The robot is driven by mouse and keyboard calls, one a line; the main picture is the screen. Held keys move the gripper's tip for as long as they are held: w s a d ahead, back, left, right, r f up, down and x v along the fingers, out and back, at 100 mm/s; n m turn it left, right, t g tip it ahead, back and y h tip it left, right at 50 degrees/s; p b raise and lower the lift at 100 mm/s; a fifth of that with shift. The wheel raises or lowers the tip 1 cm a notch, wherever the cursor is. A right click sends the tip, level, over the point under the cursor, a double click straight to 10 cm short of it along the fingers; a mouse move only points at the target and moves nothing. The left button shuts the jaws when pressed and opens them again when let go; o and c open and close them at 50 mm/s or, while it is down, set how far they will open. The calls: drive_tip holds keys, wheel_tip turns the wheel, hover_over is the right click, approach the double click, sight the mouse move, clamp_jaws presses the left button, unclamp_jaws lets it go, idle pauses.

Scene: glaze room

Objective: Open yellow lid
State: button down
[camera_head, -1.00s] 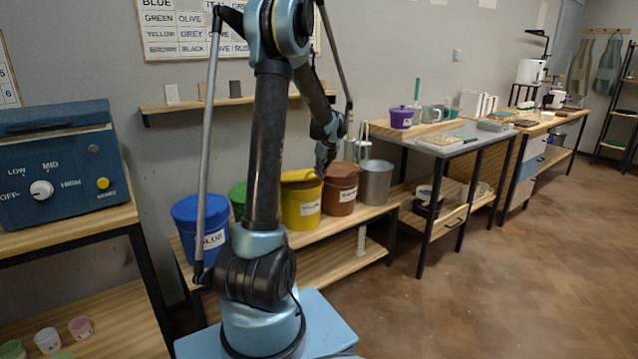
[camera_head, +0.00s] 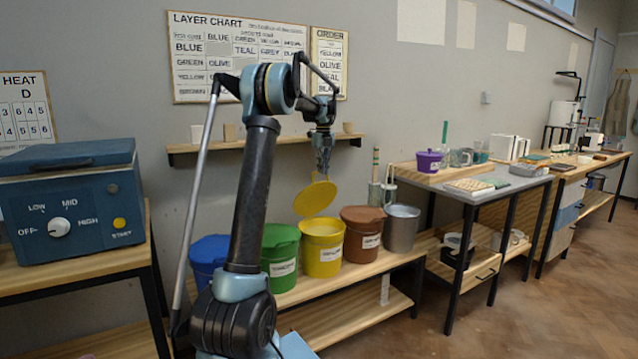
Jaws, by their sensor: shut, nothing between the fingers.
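The yellow bucket (camera_head: 322,262) stands on the wooden bench between the green bucket and the brown bucket, with a white label on its front. Its yellow lid (camera_head: 315,199) stands raised and steeply tilted above the back of the bucket, and the bucket's top is uncovered. Whether the lid joins the rim by a hinge is hard to see. My gripper (camera_head: 322,174) is shut and empty, pointing down at the upper edge of the lid. I cannot tell whether it touches the lid.
A green bucket (camera_head: 280,260), a blue bucket (camera_head: 207,256), a brown bucket (camera_head: 362,240) and a grey metal bucket (camera_head: 402,232) share the bench. A wall shelf (camera_head: 270,142) is behind my gripper. A blue kiln box (camera_head: 75,205) stands left. Floor at right is clear.

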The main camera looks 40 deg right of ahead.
drive_tip(key=w+r, duration=0.2)
drive_tip(key=w, duration=0.6)
drive_tip(key=shift+w+d+r, duration=0.2)
drive_tip(key=shift+w+d, duration=0.1)
drive_tip(key=shift+d, duration=0.05)
idle(0.7)
